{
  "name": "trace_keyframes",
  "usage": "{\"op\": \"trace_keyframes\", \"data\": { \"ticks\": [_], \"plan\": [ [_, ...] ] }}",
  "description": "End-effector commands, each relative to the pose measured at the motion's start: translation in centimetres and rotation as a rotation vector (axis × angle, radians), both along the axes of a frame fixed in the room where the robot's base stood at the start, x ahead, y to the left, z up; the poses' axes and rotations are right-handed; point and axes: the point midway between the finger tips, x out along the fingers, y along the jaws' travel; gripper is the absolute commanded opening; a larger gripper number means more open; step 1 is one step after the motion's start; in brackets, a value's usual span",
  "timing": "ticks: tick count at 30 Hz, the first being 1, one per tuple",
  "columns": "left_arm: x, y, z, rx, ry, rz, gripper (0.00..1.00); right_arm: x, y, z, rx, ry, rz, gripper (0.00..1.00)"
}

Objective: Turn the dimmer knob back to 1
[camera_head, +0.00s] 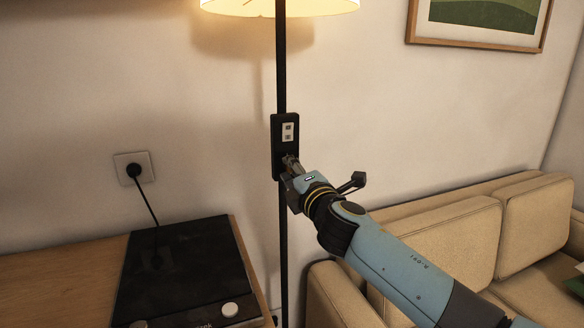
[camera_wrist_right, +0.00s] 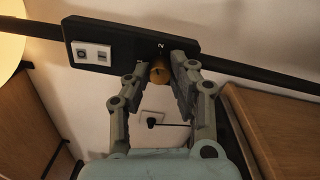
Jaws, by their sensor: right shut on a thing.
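The black dimmer box (camera_head: 277,147) is mounted on the black pole of a floor lamp. It carries a white plate with two small symbols (camera_head: 288,132). In the right wrist view the box (camera_wrist_right: 131,47) lies across the top, and a "2" mark shows on it above the brass knob (camera_wrist_right: 159,73). My right gripper (camera_head: 290,163) is at the lower part of the box. In the wrist view its two fingers are on either side of the knob, and the gripper is shut on it. The knob's pointer cannot be made out. My left gripper is out of view.
The lit lampshade (camera_head: 281,6) is at the top of the pole (camera_head: 281,70). A black hob (camera_head: 185,270) sits on a wooden counter (camera_head: 60,255) at lower left, below a wall socket (camera_head: 134,168). A beige sofa (camera_head: 450,240) stands at right behind my right arm.

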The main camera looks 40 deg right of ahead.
Motion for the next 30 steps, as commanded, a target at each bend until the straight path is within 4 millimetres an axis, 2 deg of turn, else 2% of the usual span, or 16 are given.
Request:
{"op": "trace_keyframes", "data": {
  "ticks": [30],
  "plan": [
    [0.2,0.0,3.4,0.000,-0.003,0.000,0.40,-0.1,-0.1,-0.3,-0.894,0.220,0.003,0.00]
  ]
}}
